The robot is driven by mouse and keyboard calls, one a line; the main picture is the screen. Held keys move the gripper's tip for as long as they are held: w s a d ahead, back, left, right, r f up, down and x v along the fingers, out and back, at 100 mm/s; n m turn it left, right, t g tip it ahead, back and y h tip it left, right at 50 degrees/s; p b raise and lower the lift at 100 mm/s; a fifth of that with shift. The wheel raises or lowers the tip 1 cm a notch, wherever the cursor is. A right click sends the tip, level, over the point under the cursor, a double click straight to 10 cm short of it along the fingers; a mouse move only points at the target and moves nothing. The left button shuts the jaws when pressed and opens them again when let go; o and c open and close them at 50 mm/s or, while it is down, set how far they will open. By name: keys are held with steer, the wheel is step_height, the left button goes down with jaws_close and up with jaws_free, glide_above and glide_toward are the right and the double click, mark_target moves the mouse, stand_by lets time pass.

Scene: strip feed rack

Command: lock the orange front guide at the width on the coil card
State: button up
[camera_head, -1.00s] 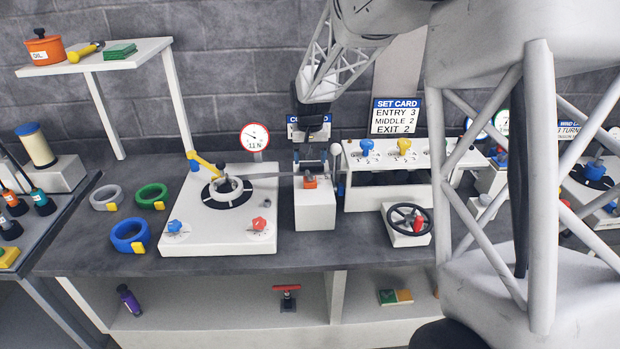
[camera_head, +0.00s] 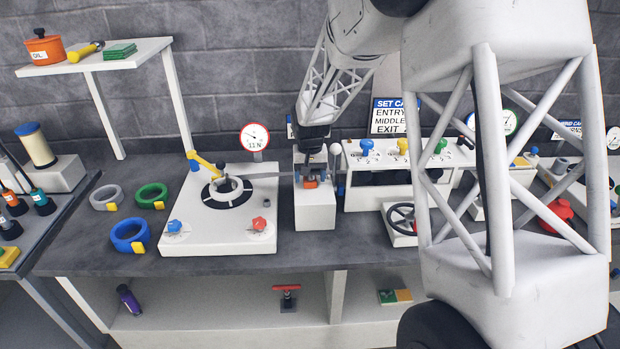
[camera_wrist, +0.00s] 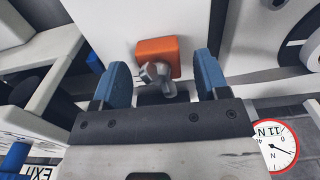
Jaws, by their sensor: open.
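The orange front guide (camera_head: 310,183) sits on top of a white block (camera_head: 315,210) in the middle of the bench. In the wrist view the orange guide (camera_wrist: 158,56) has a grey metal screw or lever in front of it. My gripper (camera_head: 309,176) is over the block; in the wrist view its two blue fingers (camera_wrist: 160,78) are apart, one on each side of the guide and grey part. Contact cannot be told. The coil card is mostly hidden behind my arm in the head view.
A white coil stand (camera_head: 205,235) with a yellow arm is left of the block. The roller unit (camera_head: 368,196) with coloured knobs stands close on the right. The set card (camera_head: 392,128) is partly covered by my arm. A black handwheel (camera_head: 401,218) is at the right front.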

steer(key=shift+f, duration=0.5)
steer(key=shift+c, duration=0.5)
